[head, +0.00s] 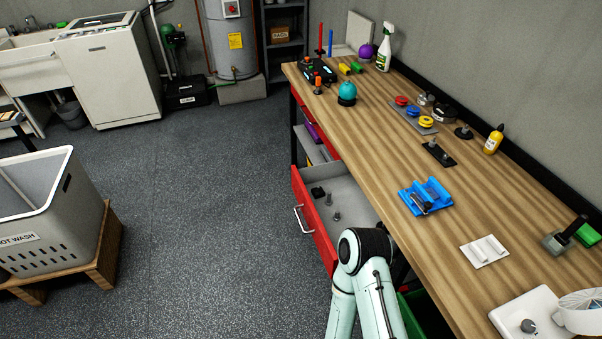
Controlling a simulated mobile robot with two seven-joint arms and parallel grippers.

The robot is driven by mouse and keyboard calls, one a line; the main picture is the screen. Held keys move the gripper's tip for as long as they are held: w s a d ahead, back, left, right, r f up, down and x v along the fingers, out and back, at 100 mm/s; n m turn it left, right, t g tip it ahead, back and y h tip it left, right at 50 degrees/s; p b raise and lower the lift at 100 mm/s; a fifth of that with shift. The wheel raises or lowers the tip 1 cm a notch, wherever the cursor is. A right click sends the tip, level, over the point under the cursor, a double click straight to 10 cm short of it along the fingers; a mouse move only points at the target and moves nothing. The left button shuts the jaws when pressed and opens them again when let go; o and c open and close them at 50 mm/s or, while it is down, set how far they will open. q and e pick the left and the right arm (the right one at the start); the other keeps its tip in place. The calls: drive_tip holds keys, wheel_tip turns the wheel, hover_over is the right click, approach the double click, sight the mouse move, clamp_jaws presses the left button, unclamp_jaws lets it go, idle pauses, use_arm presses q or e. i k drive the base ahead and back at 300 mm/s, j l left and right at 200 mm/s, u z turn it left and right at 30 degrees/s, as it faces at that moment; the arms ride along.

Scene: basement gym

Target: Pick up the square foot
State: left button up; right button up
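An open red drawer (316,233) under the workbench holds a small dark square-looking piece (317,192) near its back left corner. Beside it are two small grey upright pieces, one (328,199) close by and one (337,215) nearer the front. On the bench top lie a black rectangular plate with upright studs (438,154) and a round black-based foot (463,132). I cannot tell for certain which piece is the square foot. A pale green arm link of mine rises at the bottom centre, in front of the drawer's near end. Neither gripper is in view.
A grey laundry basket (50,215) stands on a wooden stand at left. The floor between is clear.

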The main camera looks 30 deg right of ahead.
sight(317, 192)
drive_tip(key=i, duration=1.65)
drive_tip(key=i+j+z, duration=0.1)
drive_tip(key=i+z, duration=0.25)
drive_tip(key=i, duration=0.2)
drive_tip(key=i+j+z, duration=0.35)
drive_tip(key=i, duration=0.15)
drive_tip(key=l+z, duration=0.1)
drive_tip(key=z, duration=1.65)
